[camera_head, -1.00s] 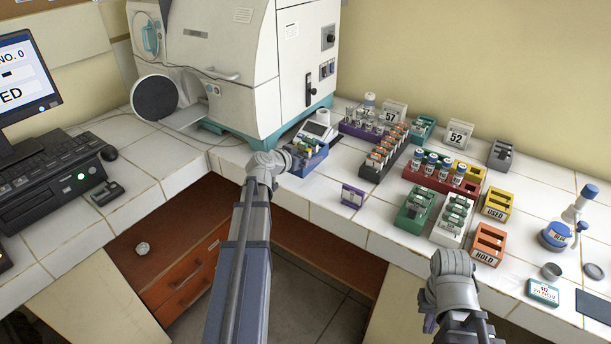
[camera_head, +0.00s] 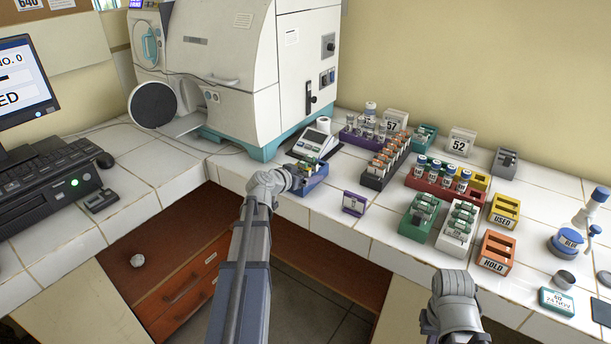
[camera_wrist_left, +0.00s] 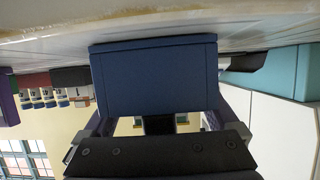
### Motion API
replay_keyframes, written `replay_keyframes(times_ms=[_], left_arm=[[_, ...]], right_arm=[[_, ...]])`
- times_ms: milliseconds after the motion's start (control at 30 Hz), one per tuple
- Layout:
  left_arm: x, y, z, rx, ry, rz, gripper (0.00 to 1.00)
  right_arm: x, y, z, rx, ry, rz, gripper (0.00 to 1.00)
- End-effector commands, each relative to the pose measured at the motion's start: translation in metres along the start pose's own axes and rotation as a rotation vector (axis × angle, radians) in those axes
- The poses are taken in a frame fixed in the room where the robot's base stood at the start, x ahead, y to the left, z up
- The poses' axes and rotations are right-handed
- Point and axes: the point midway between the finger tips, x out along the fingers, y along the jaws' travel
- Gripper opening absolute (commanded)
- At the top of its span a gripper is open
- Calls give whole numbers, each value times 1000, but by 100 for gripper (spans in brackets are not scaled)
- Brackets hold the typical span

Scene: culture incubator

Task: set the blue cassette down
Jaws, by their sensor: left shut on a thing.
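The blue cassette (camera_head: 314,179) is at the front of the white tiled counter, just in front of a small white device with a screen. Small green and pale items show in its top. My left gripper (camera_head: 294,180) is shut on its near left side; the wrist hides part of the grip. In the left wrist view the cassette's flat blue face (camera_wrist_left: 155,78) fills the middle between the jaws, close to the counter surface. I cannot tell whether it touches the counter. My right arm's grey wrist (camera_head: 455,290) is at the lower right; its jaws do not show clearly.
The white device (camera_head: 312,142) and the large incubator (camera_head: 240,75) stand behind the cassette. A purple holder (camera_head: 354,203) stands to its right. Several tube racks, a dark one (camera_head: 376,180) nearest, stand farther right. Bare tiles lie between the cassette and the purple holder.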

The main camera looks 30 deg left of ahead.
Motion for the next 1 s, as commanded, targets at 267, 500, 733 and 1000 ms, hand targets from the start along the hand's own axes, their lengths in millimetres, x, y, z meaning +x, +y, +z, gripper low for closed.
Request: replay_keyframes(times_ms=[267, 500, 733, 1000], left_arm=[[0, 0, 1, 0, 0, 0, 100], [-16, 1, -4, -1, 0, -2, 100], [-66, 2, -5, -1, 0, -3, 100], [-108, 1, -3, -2, 0, -2, 100]], right_arm=[[1, 0, 0, 0, 0, 0, 0], [-10, 1, 1, 0, 0, 0, 0], [-29, 3, 2, 0, 0, 0, 0], [-44, 4, 3, 1, 0, 0, 0]])
